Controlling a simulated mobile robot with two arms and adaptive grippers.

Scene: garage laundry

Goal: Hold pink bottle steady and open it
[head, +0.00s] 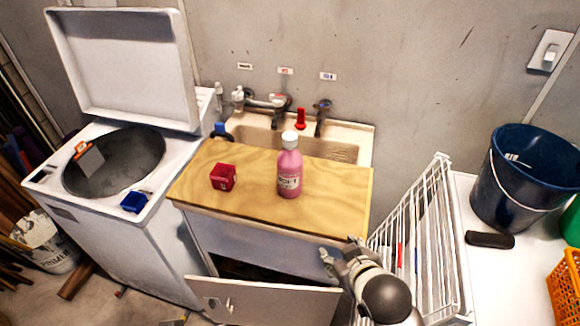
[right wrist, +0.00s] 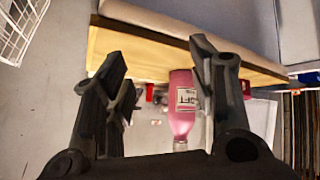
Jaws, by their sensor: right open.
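The pink bottle (head: 289,172) with a white cap (head: 290,139) stands upright on the wooden board (head: 240,205) over the sink. My right gripper (head: 340,250) is open and empty, in front of the board's right front corner, below and to the right of the bottle and apart from it. In the right wrist view, which is upside down, the pink bottle (right wrist: 181,110) shows beyond the open fingers, partly hidden by the right-hand finger. My left gripper is in neither view.
A red cube (head: 223,177) sits on the board left of the bottle. A washer (head: 115,160) with raised lid stands left. A cabinet door (head: 260,302) hangs open below. A white wire rack (head: 420,235) and a dark blue bucket (head: 510,195) are right. Taps (head: 283,103) are behind.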

